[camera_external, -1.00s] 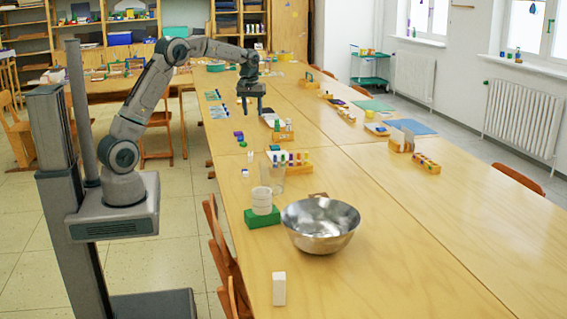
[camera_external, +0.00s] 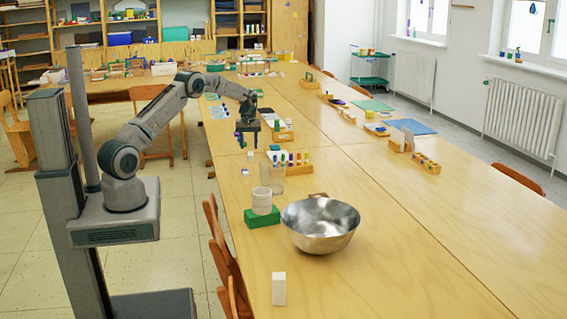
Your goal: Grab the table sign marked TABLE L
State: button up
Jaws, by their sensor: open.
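No lettering is legible in this view, so I cannot tell which object is the sign marked TABLE L. My gripper (camera_external: 247,143) is open, pointing down over the left side of the long wooden table (camera_external: 400,222). It overlaps small dark blue and green pieces there; I cannot tell whether it touches anything. Just in front of it on the table are a small pale piece (camera_external: 250,156) and a small white-and-blue piece (camera_external: 245,172). A plain white upright block (camera_external: 279,288) stands near the table's front end, well away from my gripper.
A steel bowl (camera_external: 320,225), a white cup (camera_external: 262,201) on a green block (camera_external: 262,218) and a clear beaker (camera_external: 278,178) stand nearer the camera. A wooden rack (camera_external: 290,160) of coloured bottles is right of my gripper. The near right of the table is clear.

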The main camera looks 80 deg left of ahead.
aim_at(250, 154)
jog(key=shift+w+d+f+p, duration=0.15)
jog(key=shift+f+p, duration=0.1)
jog(key=shift+f, duration=1.2)
jog(key=shift+w+a+f+p, duration=0.1)
jog(key=shift+f+p, duration=0.1)
jog(key=shift+f, duration=1.2)
grip_shut()
